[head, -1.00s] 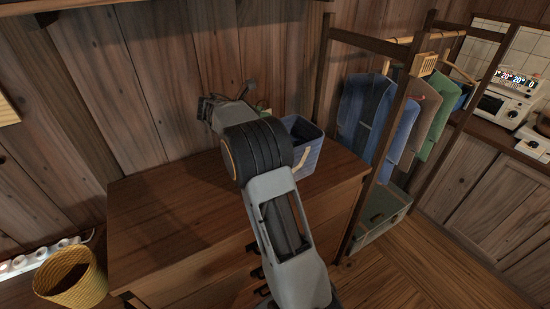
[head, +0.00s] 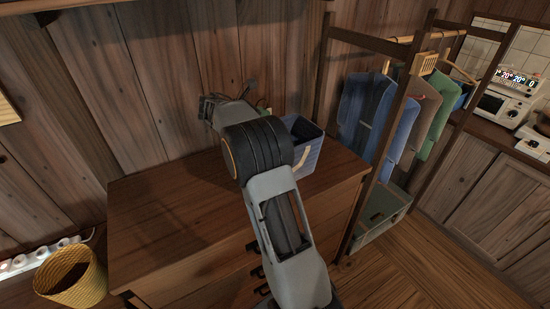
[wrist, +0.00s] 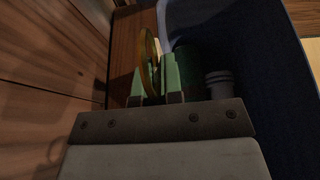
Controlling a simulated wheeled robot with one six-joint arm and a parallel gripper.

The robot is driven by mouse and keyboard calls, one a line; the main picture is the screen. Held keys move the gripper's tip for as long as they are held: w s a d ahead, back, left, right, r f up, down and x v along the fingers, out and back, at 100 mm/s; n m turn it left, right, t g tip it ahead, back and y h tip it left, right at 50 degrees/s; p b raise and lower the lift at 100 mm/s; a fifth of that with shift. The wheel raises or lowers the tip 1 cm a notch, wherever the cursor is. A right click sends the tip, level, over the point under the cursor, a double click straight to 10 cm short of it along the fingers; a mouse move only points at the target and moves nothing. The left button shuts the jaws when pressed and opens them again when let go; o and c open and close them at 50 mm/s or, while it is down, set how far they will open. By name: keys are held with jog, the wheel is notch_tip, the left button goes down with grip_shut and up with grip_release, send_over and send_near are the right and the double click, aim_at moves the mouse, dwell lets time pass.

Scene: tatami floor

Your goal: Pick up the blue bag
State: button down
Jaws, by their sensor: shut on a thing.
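The blue bag (head: 308,153) stands upright on the wooden dresser, partly hidden behind my arm in the head view. A pale handle hangs on its near side. In the wrist view its dark blue wall (wrist: 292,75) fills the right side. My gripper (wrist: 157,75) has green fingers at the bag's left edge. They are shut on a thin, tan, curved strip (wrist: 147,52), which looks like the bag's other handle. My arm hides most of the gripper in the head view. I cannot tell whether the bag is lifted.
The dresser top (head: 150,210) is clear left of my arm, with a plank wall close behind. A clothes rack (head: 352,130) with hanging clothes stands to the right. A grey cylindrical thing (wrist: 217,84) shows inside the bag. A yellow basket (head: 72,280) is at lower left.

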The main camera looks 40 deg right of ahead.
jog(key=shift+r, duration=0.15)
jog(key=shift+r, duration=0.5)
notch_tip(320, 180, up, 2)
jog(key=shift+r, duration=0.1)
jog(key=s+a+r+b, duration=0.2)
jog(key=s+a+r, duration=0.4)
jog(key=s+r, duration=0.3)
jog(key=s, duration=0.3)
jog(key=shift+s+r, duration=0.3)
jog(key=shift+s, duration=0.05)
